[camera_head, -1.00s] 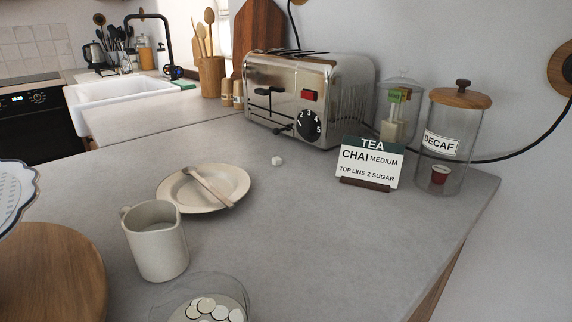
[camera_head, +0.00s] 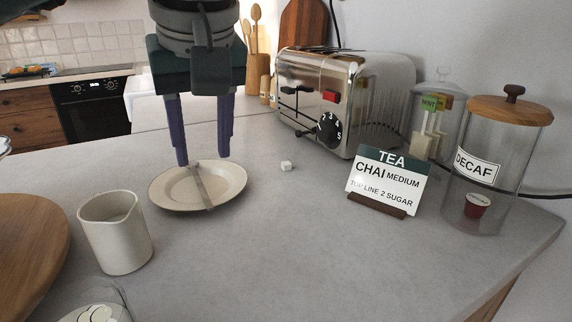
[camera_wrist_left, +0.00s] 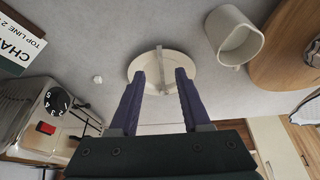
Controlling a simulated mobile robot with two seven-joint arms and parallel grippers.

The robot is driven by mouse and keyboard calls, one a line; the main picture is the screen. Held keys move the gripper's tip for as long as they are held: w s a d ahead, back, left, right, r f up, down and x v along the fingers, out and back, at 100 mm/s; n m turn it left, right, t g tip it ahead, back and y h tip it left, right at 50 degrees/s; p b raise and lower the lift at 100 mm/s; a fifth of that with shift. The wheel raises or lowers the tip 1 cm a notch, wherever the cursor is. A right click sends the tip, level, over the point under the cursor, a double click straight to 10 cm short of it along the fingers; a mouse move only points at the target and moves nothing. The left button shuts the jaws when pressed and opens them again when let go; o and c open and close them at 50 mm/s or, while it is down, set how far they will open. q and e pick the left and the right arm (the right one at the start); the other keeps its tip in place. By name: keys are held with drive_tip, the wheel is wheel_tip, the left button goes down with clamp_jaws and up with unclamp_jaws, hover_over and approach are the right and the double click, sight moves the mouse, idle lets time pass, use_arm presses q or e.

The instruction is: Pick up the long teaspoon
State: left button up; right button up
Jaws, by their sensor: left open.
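The long teaspoon (camera_head: 203,188) is a thin pale strip lying across a cream plate (camera_head: 236,188) on the counter. In the left wrist view the teaspoon (camera_wrist_left: 160,58) shows between the finger tips, over the plate (camera_wrist_left: 188,62). My left gripper (camera_head: 204,160) comes down from above with its purple fingers apart, one on each side of the teaspoon's far part. The jaws (camera_wrist_left: 160,72) are open and empty. Whether a finger touches the plate cannot be told. My right gripper is not in view.
A cream mug (camera_head: 116,235) stands front left of the plate, near a round wooden board (camera_head: 25,215). A sugar cube (camera_head: 287,165), a toaster (camera_head: 315,90), a tea sign (camera_head: 388,180) and glass jars (camera_head: 485,170) are to the right. The front middle counter is clear.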

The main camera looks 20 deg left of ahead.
sight(208, 202)
use_arm(q)
drive_tip(key=x, duration=0.9)
drive_tip(key=shift+f, duration=0.35)
drive_tip(key=shift+c, duration=0.3)
clamp_jaws()
